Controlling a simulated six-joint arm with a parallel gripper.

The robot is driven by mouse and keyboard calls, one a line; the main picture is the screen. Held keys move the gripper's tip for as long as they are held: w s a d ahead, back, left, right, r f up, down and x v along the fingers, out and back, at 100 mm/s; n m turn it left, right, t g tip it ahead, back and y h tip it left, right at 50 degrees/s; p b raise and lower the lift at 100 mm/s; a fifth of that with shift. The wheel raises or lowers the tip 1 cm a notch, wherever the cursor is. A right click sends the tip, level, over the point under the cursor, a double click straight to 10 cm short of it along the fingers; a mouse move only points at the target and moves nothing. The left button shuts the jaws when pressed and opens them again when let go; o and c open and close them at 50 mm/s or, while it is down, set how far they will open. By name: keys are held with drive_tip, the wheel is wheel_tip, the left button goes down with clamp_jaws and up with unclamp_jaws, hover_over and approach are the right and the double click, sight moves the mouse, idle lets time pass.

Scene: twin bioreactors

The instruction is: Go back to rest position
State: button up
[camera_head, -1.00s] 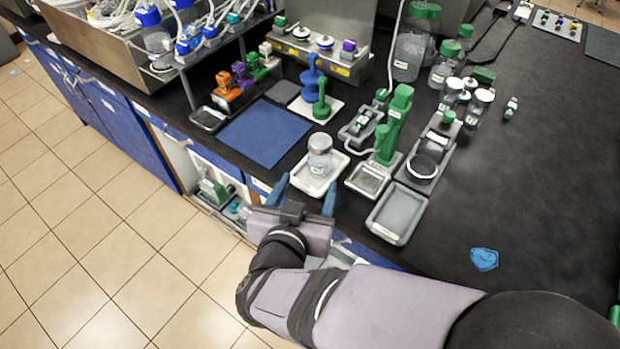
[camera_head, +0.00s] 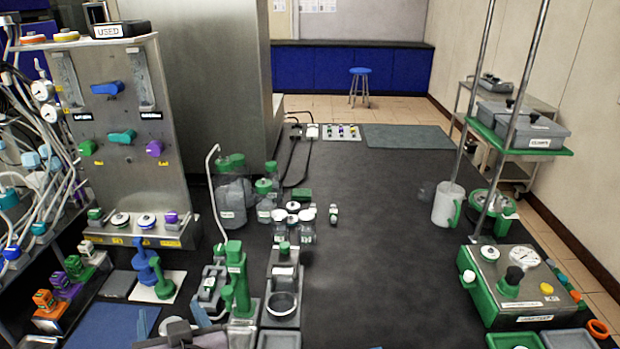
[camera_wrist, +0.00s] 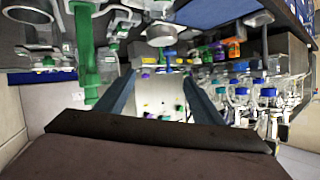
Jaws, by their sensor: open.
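My gripper (camera_head: 171,317) shows at the bottom edge of the head view, with its two blue fingers apart and nothing between them. Most of the arm is below the picture. In the wrist view, the two fingers (camera_wrist: 159,80) spread wide with empty space between their tips. That view appears upside down, with benchtop equipment along its top. The gripper is by the front of the black bench, near a blue mat (camera_head: 108,328) and a green stand (camera_head: 238,280).
Green-capped bottles (camera_head: 232,195) and small jars (camera_head: 292,222) stand behind the green stand. A metal valve panel (camera_head: 125,130) rises at left. A control box (camera_head: 520,285) and a white jug (camera_head: 447,205) are at right. The bench middle is mostly clear.

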drive_tip(key=w+d+r+p, duration=0.2)
drive_tip(key=w+d+r, duration=0.4)
drive_tip(key=w+d, duration=0.15)
drive_tip(key=w+d+f+g+h+p, duration=0.1)
drive_tip(key=d+f, duration=0.1)
drive_tip(key=d, duration=0.4)
drive_tip(key=w+d+f+g+h+p, duration=0.1)
drive_tip(key=w+d+h, duration=0.1)
drive_tip(key=d, duration=0.4)
drive_tip(key=s+d+f+m+g+h, duration=0.2)
drive_tip(key=s+d+f+g, duration=0.2)
drive_tip(key=s+d, duration=0.5)
drive_tip(key=s+d+f+m+g+h+p, duration=0.1)
drive_tip(key=s+d+f+m+g+h, duration=0.1)
drive_tip(key=s+d+f+g, duration=0.3)
drive_tip(key=s+d+f, duration=0.3)
drive_tip(key=s+d, duration=0.1)
drive_tip(key=d, duration=0.3)
drive_tip(key=shift+s+f+h+p, duration=0.15)
drive_tip(key=shift+f+h+p, duration=0.15)
drive_tip(key=shift+f, duration=0.05)
drive_tip(key=shift+d, duration=0.1)
